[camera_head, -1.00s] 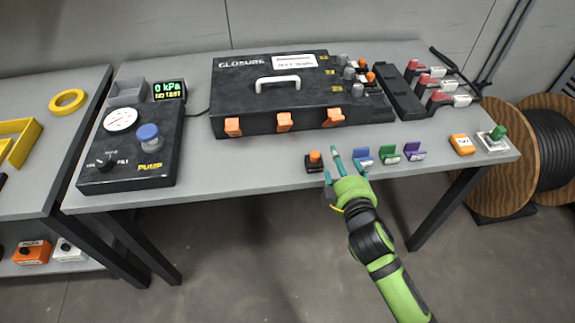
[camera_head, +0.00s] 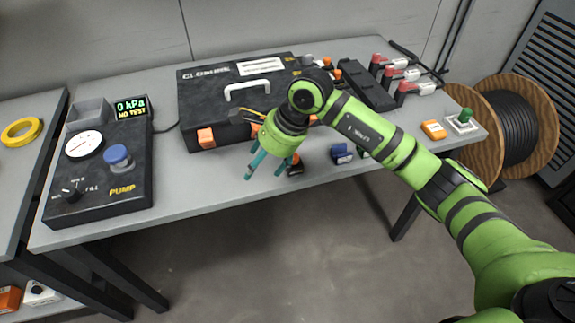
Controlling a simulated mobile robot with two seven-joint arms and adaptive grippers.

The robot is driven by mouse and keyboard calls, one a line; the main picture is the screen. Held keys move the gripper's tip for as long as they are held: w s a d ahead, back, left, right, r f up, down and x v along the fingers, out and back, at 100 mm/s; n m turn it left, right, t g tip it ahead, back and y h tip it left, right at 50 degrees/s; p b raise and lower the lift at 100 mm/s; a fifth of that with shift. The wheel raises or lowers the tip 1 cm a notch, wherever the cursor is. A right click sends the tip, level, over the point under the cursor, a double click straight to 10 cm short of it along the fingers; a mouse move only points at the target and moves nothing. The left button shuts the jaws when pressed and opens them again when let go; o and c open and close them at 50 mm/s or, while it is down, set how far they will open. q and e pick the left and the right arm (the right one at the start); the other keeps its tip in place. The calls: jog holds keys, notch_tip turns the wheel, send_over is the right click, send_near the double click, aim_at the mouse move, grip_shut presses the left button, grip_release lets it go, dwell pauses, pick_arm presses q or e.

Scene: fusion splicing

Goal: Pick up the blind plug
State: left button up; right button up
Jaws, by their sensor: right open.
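A small dark piece (camera_head: 295,167), which had an orange top earlier, stands near the table's front edge; it may be the blind plug, but I cannot be sure. My right gripper (camera_head: 265,172) is open, with its teal fingers pointing down just left of this piece. The green gripper body and wrist hide part of the piece and of the closure box behind. I cannot see anything between the fingers. My left gripper is not in view.
The black closure box (camera_head: 205,95) stands behind my gripper, and the pump unit (camera_head: 110,165) stands to the left. A blue clip (camera_head: 341,153) is to the right, partly under my arm. An orange box (camera_head: 433,129) lies farther right. The front left tabletop (camera_head: 195,190) is clear.

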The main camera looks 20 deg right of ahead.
aim_at(296, 158)
jog(key=d+h, duration=0.1)
jog(key=d, duration=0.1)
jog(key=w+d+h, duration=0.1)
jog(key=d, duration=0.2)
jog(key=w+d+r+h, duration=0.1)
jog(key=d+h, duration=0.1)
jog(key=d, duration=0.1)
jog(key=shift+w+t, duration=0.15)
jog(key=shift+t, duration=0.15)
jog(key=shift+d+f, duration=0.2)
jog(key=x, duration=0.1)
jog(key=p+x, duration=0.1)
jog(key=x, duration=0.1)
jog(key=p+x, duration=0.1)
jog(key=x, duration=0.1)
jog(key=shift+d+f, duration=0.25)
jog(key=shift+f, duration=0.45)
jog(key=c, duration=1.4)
